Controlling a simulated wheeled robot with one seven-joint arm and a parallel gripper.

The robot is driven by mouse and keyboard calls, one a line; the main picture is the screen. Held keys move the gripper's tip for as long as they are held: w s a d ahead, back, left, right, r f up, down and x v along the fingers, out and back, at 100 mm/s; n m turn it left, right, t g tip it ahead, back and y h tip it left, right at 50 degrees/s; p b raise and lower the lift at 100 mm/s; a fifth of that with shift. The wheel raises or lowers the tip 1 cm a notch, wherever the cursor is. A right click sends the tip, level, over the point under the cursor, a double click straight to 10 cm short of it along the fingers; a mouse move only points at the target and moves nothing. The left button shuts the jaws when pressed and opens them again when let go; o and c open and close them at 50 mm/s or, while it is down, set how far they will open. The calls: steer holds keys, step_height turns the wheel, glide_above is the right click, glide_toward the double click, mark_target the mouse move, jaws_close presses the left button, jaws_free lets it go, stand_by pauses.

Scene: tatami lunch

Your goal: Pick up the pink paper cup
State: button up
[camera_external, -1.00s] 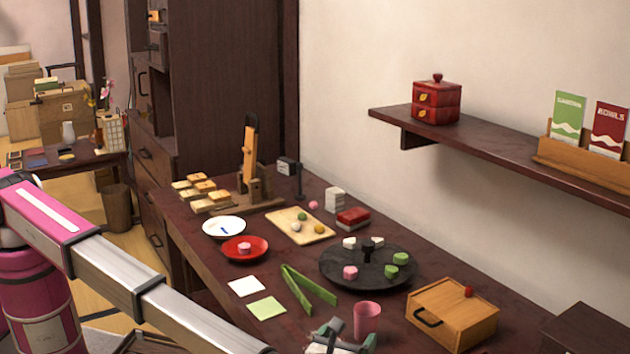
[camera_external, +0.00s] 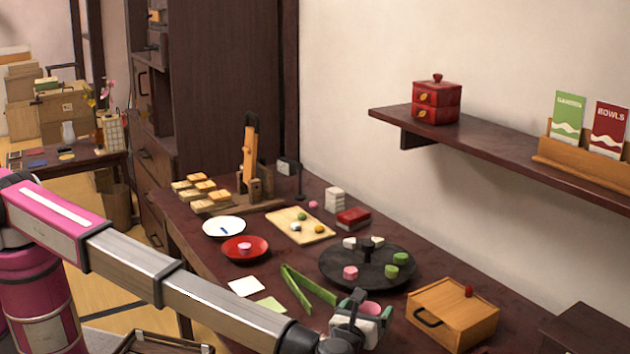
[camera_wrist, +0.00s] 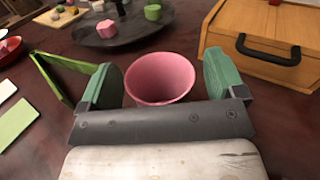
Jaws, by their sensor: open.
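The pink paper cup (camera_wrist: 160,80) stands upright on the dark table, its open mouth facing up. In the wrist view it sits between the two green fingers of my gripper (camera_wrist: 161,85), with a gap on the left and on the right. My gripper is open. In the external view my gripper (camera_external: 366,310) is low over the table's front part and hides most of the cup; a pink part of the cup (camera_external: 369,308) shows between the fingers.
A wooden box with a black handle (camera_external: 452,314) stands close on the right. Green tongs (camera_external: 306,287) lie close on the left. A black round tray (camera_external: 338,275) with small sweets is behind. Paper squares (camera_external: 246,286) lie further left.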

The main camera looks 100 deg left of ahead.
steer(key=c, duration=1)
